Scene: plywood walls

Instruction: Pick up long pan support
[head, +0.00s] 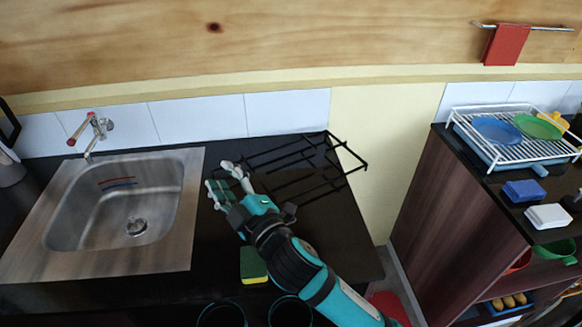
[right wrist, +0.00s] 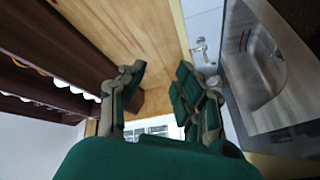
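The long pan support (head: 348,148) is a black wire rack at the back right of the dark counter, in the head view. Its left part lies behind my right gripper. My right gripper (head: 226,180) is beside the rack's left end, over the counter between sink and rack. In the right wrist view its two fingers (right wrist: 158,75) stand apart with nothing visible between them. The rack does not show clearly in that view. I cannot tell whether the gripper touches the rack. My left gripper is not in view.
A steel sink (head: 185,225) with a tap (head: 92,135) is on the left. A yellow-green sponge (head: 253,266) lies near the counter front, by two dark round rims. A white dish rack (head: 500,150) with plates stands on the right cabinet. A gap separates counter and cabinet.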

